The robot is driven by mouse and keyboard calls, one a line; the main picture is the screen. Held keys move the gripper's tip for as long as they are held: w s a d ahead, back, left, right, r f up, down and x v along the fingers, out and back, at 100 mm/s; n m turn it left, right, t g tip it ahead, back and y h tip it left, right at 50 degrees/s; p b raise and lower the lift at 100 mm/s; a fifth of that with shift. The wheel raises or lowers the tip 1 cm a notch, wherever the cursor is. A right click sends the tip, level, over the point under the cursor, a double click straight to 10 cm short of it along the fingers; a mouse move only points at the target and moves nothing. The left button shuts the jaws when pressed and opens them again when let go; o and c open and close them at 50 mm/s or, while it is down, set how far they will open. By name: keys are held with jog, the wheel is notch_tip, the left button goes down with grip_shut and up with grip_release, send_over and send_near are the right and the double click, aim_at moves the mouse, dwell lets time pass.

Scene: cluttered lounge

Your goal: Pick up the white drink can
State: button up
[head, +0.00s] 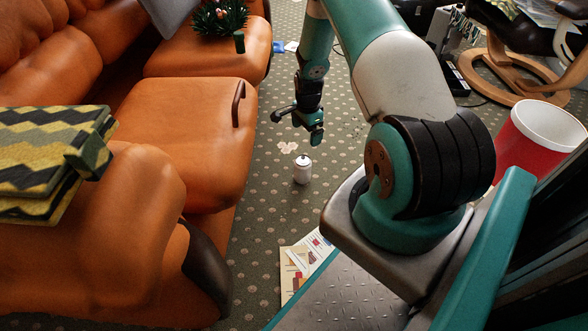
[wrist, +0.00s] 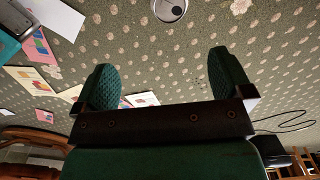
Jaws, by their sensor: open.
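The white drink can (head: 302,171) stands upright on the patterned carpet, between the orange sofa and my base. In the wrist view its round top (wrist: 169,9) shows at the upper edge, partly cut off. My gripper (head: 297,127) hangs above and a little behind the can in the head view. In the wrist view my gripper (wrist: 163,80) has its two green fingers wide apart with nothing between them. The can lies beyond the fingers and is not touched.
The orange sofa (head: 185,125) borders the carpet on the left. Papers (head: 302,258) lie on the floor close to my base. A red and white bucket (head: 535,145) and a wooden-footed chair (head: 515,75) are on the right. Carpet around the can is mostly clear.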

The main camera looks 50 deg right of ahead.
aim_at(304, 159)
jog(key=f+b, duration=0.2)
jog(key=f, duration=0.2)
jog(key=f+b, duration=0.3)
jog(key=f, duration=0.1)
jog(key=w+f+b, duration=0.1)
jog(key=f+b, duration=0.1)
jog(key=f, duration=0.2)
jog(key=shift+d+f, duration=0.25)
jog(key=shift+f, duration=0.1)
jog(key=f+b, duration=0.5)
jog(key=shift+w+d+f, duration=0.15)
jog(key=shift+w+d, duration=0.05)
jog(key=shift+d, duration=0.05)
jog(key=c, duration=1.2)
jog(key=shift+r, duration=0.25)
